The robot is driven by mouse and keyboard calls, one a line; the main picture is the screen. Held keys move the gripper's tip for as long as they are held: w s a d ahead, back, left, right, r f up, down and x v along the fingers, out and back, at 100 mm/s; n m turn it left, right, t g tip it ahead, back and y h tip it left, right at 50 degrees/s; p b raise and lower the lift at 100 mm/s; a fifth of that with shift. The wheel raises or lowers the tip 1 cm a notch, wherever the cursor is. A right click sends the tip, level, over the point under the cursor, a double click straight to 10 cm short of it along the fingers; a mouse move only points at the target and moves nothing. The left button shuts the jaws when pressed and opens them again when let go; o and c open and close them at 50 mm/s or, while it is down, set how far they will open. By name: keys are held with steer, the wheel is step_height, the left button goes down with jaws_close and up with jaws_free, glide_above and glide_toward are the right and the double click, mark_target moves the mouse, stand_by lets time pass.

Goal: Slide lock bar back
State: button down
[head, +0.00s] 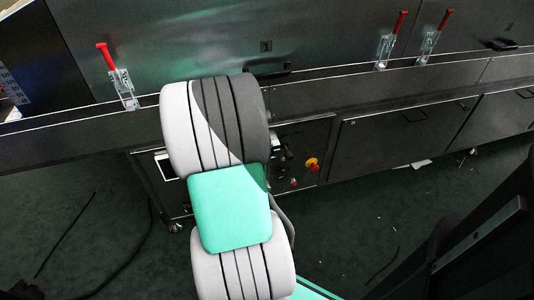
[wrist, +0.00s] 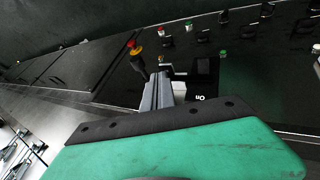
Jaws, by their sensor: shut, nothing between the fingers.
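My gripper (wrist: 160,82) is shut and empty in the wrist view, its grey fingers pointing at the dark control panel (wrist: 120,85). A small pale metal piece (wrist: 166,62) shows just beyond the fingertips; I cannot tell whether it is the lock bar or whether the fingers touch it. A black square part (wrist: 205,72) sits to its right. In the head view my arm hides the gripper and part of the control panel (head: 300,140). No lock bar can be picked out for certain in either view.
A red emergency stop on yellow (wrist: 133,46) stands left of the fingertips; it also shows in the head view (head: 311,163). Several knobs and a green button (wrist: 222,53) lie to the right. Red-handled clamps (head: 120,80) line the dryer above. Dark floor (head: 340,235) is open in front.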

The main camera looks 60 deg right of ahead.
steer(key=s+d+f+b, duration=0.3)
steer(key=d+f, duration=0.3)
steer(key=shift+d+f, duration=0.2)
steer(key=shift+d, duration=0.15)
steer(key=shift+d, duration=0.1)
